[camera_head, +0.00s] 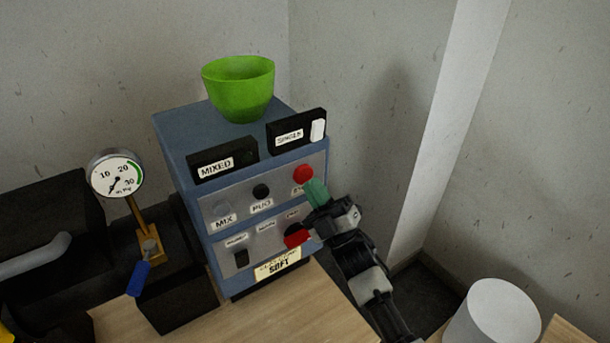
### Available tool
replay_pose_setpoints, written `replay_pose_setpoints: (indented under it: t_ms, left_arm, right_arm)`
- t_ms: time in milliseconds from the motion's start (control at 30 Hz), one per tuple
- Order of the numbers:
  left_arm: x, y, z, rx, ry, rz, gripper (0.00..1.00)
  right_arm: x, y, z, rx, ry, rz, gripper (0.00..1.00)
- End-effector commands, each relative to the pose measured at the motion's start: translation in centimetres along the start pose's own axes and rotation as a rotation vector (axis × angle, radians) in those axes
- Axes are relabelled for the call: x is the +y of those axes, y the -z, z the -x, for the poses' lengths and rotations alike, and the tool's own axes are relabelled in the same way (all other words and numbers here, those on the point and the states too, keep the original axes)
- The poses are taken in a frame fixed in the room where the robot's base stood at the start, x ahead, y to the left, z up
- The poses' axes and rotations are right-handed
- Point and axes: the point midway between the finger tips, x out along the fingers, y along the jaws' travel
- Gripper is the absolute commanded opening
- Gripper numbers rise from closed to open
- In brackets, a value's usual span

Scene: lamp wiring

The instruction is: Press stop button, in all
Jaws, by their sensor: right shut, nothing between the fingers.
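A blue control box (176,130) stands left of centre with a grey front panel. Its upper row has a grey button (222,209) over the label MIX, a black button (261,191) over a label like PLUG, and a red button (303,173) at the right. The label under the red button is mostly hidden by my right gripper (316,192). That gripper is shut and empty, with its green tip just below the red button; whether they touch I cannot tell. My left gripper is out of view.
A red-handled part (297,236) sits low on the panel, close to my right arm. A green bowl (238,90) and black MIXED (223,158) and SINGLE (297,132) signs are on the box. A pressure gauge (116,173) stands left; a white cylinder (495,315) stands lower right.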

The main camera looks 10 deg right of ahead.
Motion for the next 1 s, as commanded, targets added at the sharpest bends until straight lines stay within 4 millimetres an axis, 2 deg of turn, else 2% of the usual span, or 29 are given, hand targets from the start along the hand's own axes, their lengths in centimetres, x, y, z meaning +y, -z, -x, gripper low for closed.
replay_pose_setpoints:
  t_ms: [1000]
  left_arm:
    - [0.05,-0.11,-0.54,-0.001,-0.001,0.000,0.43]
  right_arm:
    - [-0.43,-0.41,-0.62,0.000,0.000,0.000,0.00]
